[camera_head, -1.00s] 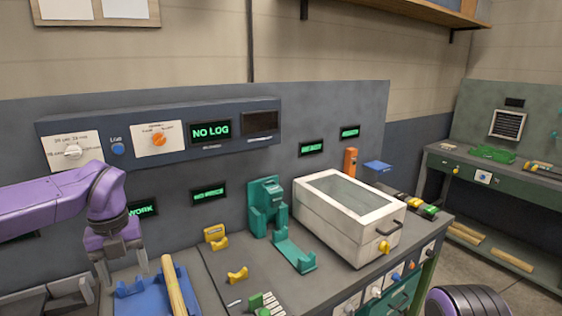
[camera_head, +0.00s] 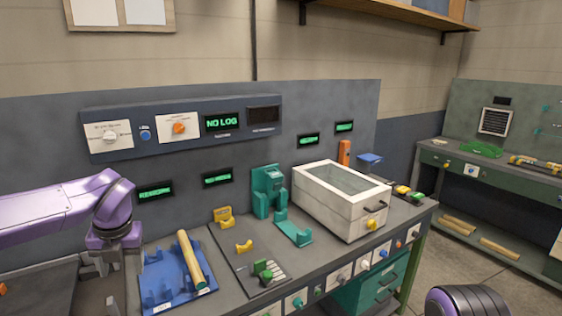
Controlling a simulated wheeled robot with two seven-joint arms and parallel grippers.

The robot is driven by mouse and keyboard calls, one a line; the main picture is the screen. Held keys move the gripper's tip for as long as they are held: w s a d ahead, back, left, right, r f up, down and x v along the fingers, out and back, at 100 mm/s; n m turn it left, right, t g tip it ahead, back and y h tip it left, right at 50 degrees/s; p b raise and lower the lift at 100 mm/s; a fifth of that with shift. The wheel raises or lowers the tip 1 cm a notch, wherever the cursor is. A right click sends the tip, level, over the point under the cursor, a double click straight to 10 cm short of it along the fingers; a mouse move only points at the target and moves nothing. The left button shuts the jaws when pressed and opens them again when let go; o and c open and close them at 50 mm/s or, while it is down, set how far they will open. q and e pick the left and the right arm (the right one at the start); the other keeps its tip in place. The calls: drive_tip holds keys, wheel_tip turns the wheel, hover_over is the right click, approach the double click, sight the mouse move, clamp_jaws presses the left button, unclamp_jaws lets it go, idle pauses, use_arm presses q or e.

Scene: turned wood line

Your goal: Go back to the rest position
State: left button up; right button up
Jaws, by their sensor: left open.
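My left gripper (camera_head: 122,290) hangs at the lower left of the head view, on the purple arm that comes in from the left. Its fingers point down and are apart, with nothing seen between them. It shows just left of a blue tray (camera_head: 165,262). A light wooden turned piece (camera_head: 191,262) lies on the blue tray, apart from the gripper. My right gripper is not in view; only a dark rounded part, likely of my right arm, shows at the bottom right.
A white lidded box (camera_head: 345,205) and a teal fixture (camera_head: 268,192) stand on the bench. Yellow supports (camera_head: 243,247) sit near the bench's middle. A control panel (camera_head: 185,125) with a "NO LOG" display is on the back wall. A green side bench (camera_head: 445,160) stands at the right.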

use_arm(q)
drive_tip(key=s+d+f+m+t+y+b, duration=0.1)
drive_tip(key=s+f+m+t+y+b, duration=0.15)
drive_tip(key=f+m, duration=0.9)
drive_tip(key=s+d+f+m+t+y+b, duration=0.1)
drive_tip(key=f+m+t+y+b, duration=0.15)
drive_tip(key=f+m, duration=0.85)
drive_tip(key=s+d+f+m+g+h+b, duration=0.1)
drive_tip(key=s+f+m, duration=0.4)
drive_tip(key=s+f, duration=0.7)
drive_tip(key=s+d+f+m+g+h+b, duration=0.1)
drive_tip(key=s+f+m+g+h+b, duration=0.1)
drive_tip(key=s+f, duration=1.1)
drive_tip(key=s+m+h+b, duration=0.1)
drive_tip(key=s+m+b, duration=0.1)
drive_tip(key=s+m, duration=0.1)
drive_tip(key=shift+s+d+f, duration=0.2)
drive_tip(key=shift+s, duration=0.25)
